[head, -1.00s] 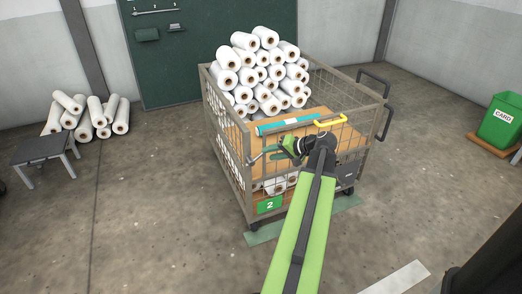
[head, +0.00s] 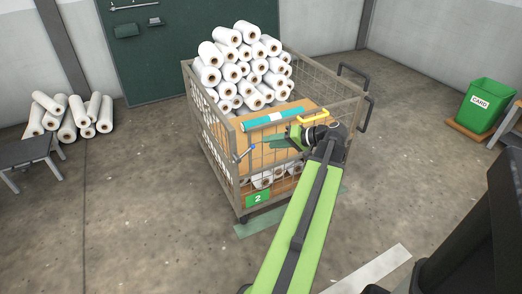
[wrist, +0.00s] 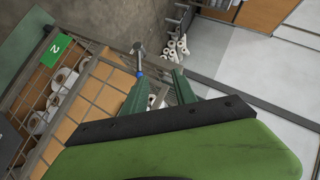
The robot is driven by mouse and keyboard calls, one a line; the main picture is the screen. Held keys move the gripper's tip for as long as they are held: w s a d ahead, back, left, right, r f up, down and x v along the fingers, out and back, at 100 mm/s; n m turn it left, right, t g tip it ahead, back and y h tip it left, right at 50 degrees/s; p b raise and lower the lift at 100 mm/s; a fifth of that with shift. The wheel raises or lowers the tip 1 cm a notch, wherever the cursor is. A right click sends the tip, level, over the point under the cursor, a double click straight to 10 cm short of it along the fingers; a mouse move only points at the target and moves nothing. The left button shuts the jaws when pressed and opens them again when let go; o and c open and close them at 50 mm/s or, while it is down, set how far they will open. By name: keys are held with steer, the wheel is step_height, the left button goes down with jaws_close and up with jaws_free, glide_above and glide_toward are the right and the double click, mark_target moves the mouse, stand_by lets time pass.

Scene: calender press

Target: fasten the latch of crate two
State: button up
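Crate two is a wire-mesh cart (head: 240,122) with a green plate marked 2 (head: 258,198) low on its near side. It also shows on the left in the wrist view, with its plate (wrist: 57,48). The latch (head: 245,153) looks like a short grey lever with a blue end at the crate's near front corner; in the wrist view the latch lever (wrist: 138,55) stands just beyond my left finger. My gripper (head: 272,141) is beside the mesh, right of the lever. In the wrist view my gripper (wrist: 158,78) has its fingers apart with nothing clearly between them. Whether a finger touches the lever cannot be told.
White rolls (head: 240,68) are piled in the crate. A teal roll (head: 275,120) lies on its brown board, near a yellow handle (head: 313,117). More rolls (head: 72,115) and a dark stool (head: 28,155) are left. A green bin (head: 482,105) stands right. Floor before the crate is clear.

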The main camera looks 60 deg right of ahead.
steer(key=s+d+f+n+t+b, duration=0.1)
steer(key=s+d+f+t+b, duration=0.2)
steer(key=f+b, duration=0.7)
steer(key=b, duration=0.5)
glide_toward(245, 153)
steer(key=x, duration=1)
steer(key=shift+w+d+f, duration=0.1)
steer(key=shift+d+f, duration=0.15)
jaws_close()
